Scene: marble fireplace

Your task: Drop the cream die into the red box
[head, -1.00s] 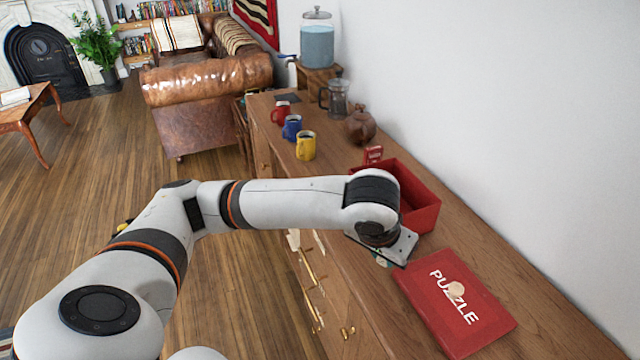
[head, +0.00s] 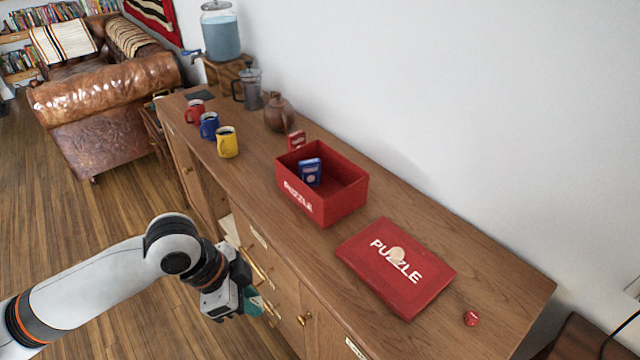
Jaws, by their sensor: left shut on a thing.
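The cream die (head: 397,255) appears to be the small rounded cream piece resting on the red PUZZLE lid (head: 427,292). The open red box (head: 343,204) stands on the wooden sideboard behind the lid, with a blue card pack (head: 310,172) inside. My left gripper (head: 243,304) is low at the sideboard's front, beside the drawers and left of the box and lid. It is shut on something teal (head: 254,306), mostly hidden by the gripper. My right gripper is not in view.
A small red die-like piece (head: 471,318) lies right of the lid. A red pack (head: 296,140) stands behind the box. Yellow (head: 228,143), blue (head: 209,127) and red (head: 194,112) mugs, a brown teapot (head: 279,113) and a French press (head: 250,89) stand farther back. The wall bounds the right.

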